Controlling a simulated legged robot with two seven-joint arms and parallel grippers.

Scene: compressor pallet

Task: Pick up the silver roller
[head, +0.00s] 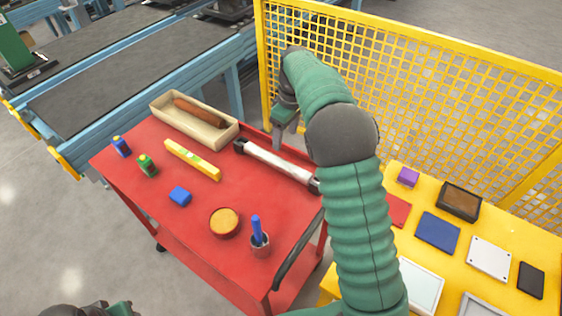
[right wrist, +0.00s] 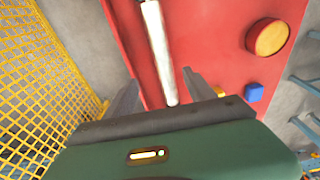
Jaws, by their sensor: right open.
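The silver roller (head: 277,163) is a long pale bar with black ends. It lies slantwise on the red cart top (head: 190,215), near its far right edge. In the right wrist view the roller (right wrist: 159,50) runs down from the top edge towards the space between my fingers. My right gripper (head: 286,135) is open and empty, near the roller's far left end in the head view. In the right wrist view my right gripper (right wrist: 160,95) has its fingers apart, on either side of the roller's line. Only a bit of my left arm shows at the bottom left.
On the cart are a tan tray (head: 228,136) with a brown cylinder, a yellow level (head: 193,159), a blue block (head: 180,196), a round tin (head: 224,222) and a cup (head: 260,244). A yellow mesh fence (head: 430,80) stands behind my right arm. A yellow table (head: 460,275) is at right.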

